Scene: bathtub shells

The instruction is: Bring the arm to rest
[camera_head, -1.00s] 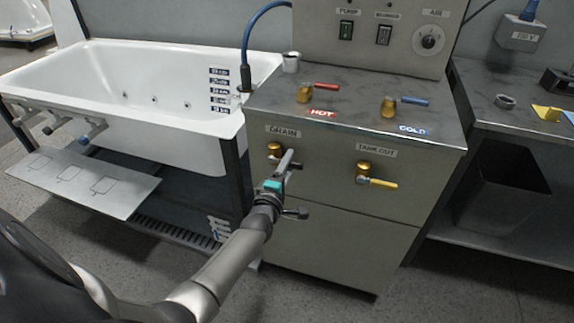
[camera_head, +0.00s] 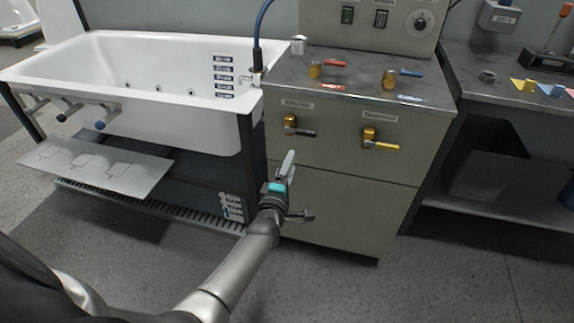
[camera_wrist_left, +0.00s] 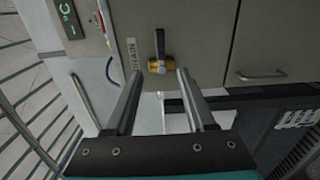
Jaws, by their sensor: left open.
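My left gripper (camera_head: 288,160) is in front of the grey control cabinet, below and to the left of the drain valve in the head view. In the left wrist view its two fingers (camera_wrist_left: 156,90) stand wide apart with nothing between them. The brass drain valve (camera_head: 290,125) has a black lever pointing right. It also shows in the left wrist view (camera_wrist_left: 158,62), beyond the fingertips and apart from them. My right gripper is not in any view.
The white bathtub (camera_head: 150,125) stands left of the cabinet (camera_head: 345,215), with a light panel (camera_head: 95,170) sticking out in front. The brass tank-out valve (camera_head: 370,137) with a yellow lever is to the right. A side bench (camera_head: 460,75) is further right. The floor (camera_head: 470,270) in front is clear.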

